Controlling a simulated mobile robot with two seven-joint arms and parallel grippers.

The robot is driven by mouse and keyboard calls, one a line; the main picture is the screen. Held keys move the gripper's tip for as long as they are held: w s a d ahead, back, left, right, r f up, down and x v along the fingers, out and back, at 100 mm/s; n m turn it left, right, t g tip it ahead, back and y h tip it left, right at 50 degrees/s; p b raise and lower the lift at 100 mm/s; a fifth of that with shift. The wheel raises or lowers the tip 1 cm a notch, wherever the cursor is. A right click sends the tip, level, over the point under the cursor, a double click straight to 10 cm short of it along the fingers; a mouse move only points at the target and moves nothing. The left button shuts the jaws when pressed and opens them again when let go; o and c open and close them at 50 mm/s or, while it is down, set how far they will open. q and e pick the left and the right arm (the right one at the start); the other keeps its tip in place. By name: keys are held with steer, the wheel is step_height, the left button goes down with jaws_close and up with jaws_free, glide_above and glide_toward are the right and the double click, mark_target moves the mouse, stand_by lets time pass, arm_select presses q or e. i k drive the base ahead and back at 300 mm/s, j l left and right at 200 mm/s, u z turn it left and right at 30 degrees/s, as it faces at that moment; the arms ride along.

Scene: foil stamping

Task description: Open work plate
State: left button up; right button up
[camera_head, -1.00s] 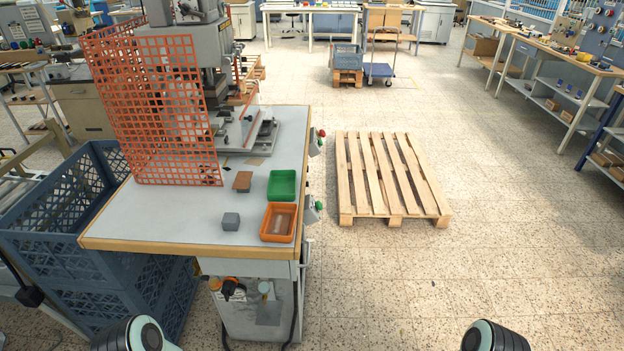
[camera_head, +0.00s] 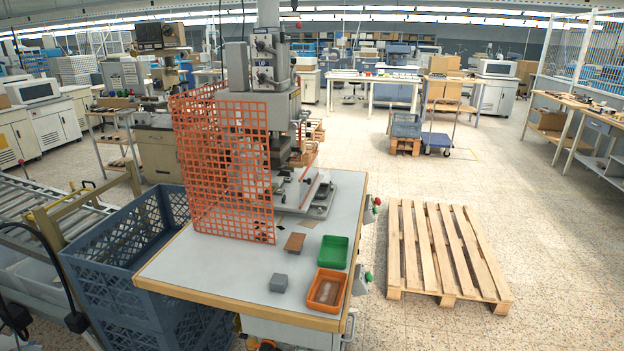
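The stamping press (camera_head: 266,70) stands at the back of a grey-topped work table (camera_head: 225,262). I cannot tell from here whether the plate is open. On the table top lie a green tray (camera_head: 333,252), an orange tray (camera_head: 326,290), a brown block (camera_head: 294,242) and a grey block (camera_head: 278,283). Neither of my grippers is in view.
Blue-grey crates (camera_head: 130,262) stand against the table's left side. A wooden pallet (camera_head: 445,250) lies on the floor to the right. Control boxes with red and green buttons are on the table's right side (camera_head: 364,280).

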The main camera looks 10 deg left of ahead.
mark_target(295, 192)
steer(key=u, duration=0.65)
steer(key=l+u, duration=0.1)
steer(key=u, duration=0.3)
steer(key=i+l+u, duration=0.1)
steer(key=u, duration=0.35)
steer(key=l+u, duration=0.2)
steer(key=u, duration=0.2)
steer(key=l, duration=1.4)
steer(key=i+l, duration=0.1)
steer(key=l, duration=1.25)
steer(key=i+l, duration=0.1)
steer(key=l, duration=1.3)
